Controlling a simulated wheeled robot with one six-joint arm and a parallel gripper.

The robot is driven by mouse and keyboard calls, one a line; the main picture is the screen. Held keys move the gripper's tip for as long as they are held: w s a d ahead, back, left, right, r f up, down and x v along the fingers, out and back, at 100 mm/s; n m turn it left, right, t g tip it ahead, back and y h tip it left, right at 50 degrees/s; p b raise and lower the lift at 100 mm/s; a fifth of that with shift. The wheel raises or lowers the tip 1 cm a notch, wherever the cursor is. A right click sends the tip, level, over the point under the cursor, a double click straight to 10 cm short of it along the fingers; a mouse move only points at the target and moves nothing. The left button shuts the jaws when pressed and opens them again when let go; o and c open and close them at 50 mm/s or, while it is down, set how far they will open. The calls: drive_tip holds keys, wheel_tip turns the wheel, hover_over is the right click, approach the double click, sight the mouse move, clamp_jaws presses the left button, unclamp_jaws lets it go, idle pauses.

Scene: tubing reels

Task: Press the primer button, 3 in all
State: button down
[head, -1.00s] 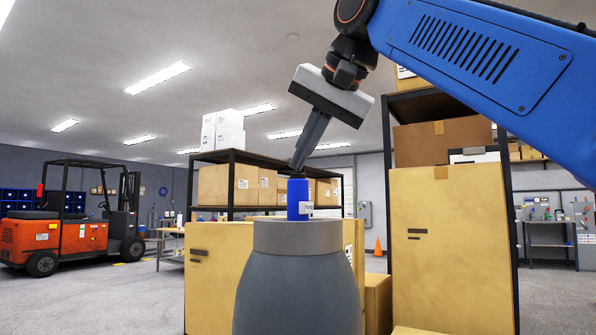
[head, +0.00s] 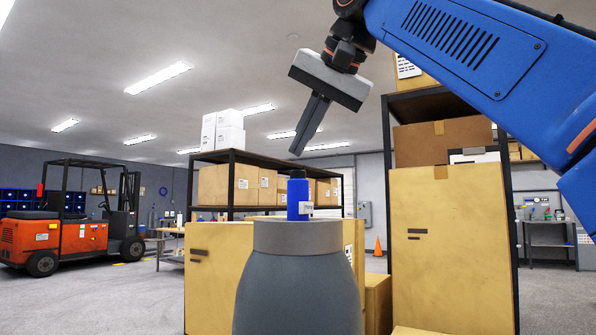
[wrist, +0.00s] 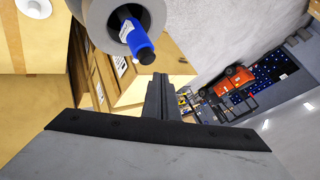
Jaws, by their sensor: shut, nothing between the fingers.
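A blue bottle (head: 299,197) with a white label stands upright on a round grey pedestal (head: 297,236) in the head view. Its small dark top (head: 298,174), which looks like the primer button, is uncovered. My gripper (head: 297,152) is shut and empty, with its fingertips a little above the dark top and apart from it. In the wrist view the blue bottle (wrist: 134,36) and its dark top (wrist: 146,56) lie just beyond the shut fingertips (wrist: 160,78).
Large tan cartons (head: 450,250) stand behind and right of the pedestal, with a loaded shelf (head: 250,156) farther back. An orange forklift (head: 70,232) is parked far left. The air around the bottle is clear. A white round object (wrist: 33,7) shows in the wrist view.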

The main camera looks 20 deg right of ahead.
drive_tip(key=shift+r, duration=2)
idle(1.1)
drive_tip(key=shift+r, duration=1.85)
drive_tip(key=shift+f, duration=0.1)
hover_over(302, 171)
drive_tip(key=shift+f, duration=4.25)
drive_tip(key=shift+f, duration=0.2)
